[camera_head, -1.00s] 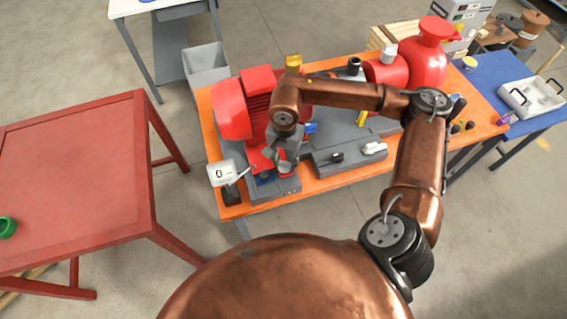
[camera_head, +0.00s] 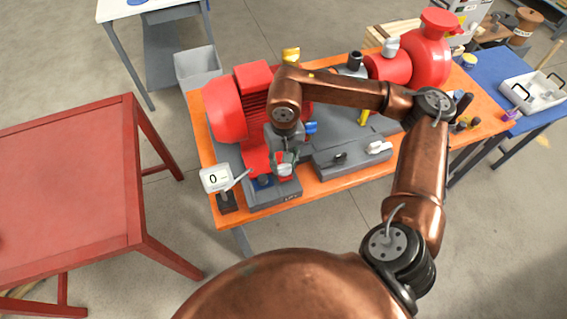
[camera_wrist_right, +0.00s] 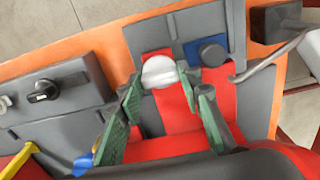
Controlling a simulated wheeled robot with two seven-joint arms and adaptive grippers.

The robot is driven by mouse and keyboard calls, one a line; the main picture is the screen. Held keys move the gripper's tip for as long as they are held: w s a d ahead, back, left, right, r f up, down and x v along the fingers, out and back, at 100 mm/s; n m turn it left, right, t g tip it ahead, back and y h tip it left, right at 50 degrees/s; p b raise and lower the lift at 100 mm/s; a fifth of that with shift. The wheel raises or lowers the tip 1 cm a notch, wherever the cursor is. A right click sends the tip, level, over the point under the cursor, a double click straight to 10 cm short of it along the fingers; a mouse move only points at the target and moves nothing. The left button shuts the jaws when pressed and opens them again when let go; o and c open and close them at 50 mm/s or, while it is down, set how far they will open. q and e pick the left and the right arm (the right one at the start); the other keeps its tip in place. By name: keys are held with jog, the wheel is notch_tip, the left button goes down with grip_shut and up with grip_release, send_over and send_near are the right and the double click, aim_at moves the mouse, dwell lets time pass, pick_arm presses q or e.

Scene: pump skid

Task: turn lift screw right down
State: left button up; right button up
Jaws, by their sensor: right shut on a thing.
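A pale, round-topped screw head (camera_wrist_right: 160,72) stands on a red strip at the grey base of the red motor (camera_head: 240,105). My right gripper (camera_wrist_right: 158,84) has its green-padded fingers on either side of this head and is shut on it. In the head view my right gripper (camera_head: 283,162) reaches down at the front of the motor, and its wrist hides most of the screw. A dark round knob on a blue square (camera_wrist_right: 207,51) sits beside the held screw head. My left gripper is not in view.
A gauge reading 0 (camera_head: 214,179) stands at the left front corner of the orange table (camera_head: 335,184), its thin arm reaching toward the base. A grey block with a black rotary switch (camera_wrist_right: 43,90) sits beside the base.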

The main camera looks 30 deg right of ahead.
aim_at(284, 165)
dwell(0.4)
jog(key=o, duration=1.2)
jog(key=shift+c, duration=0.2)
notch_tip(284, 165, up, 12)
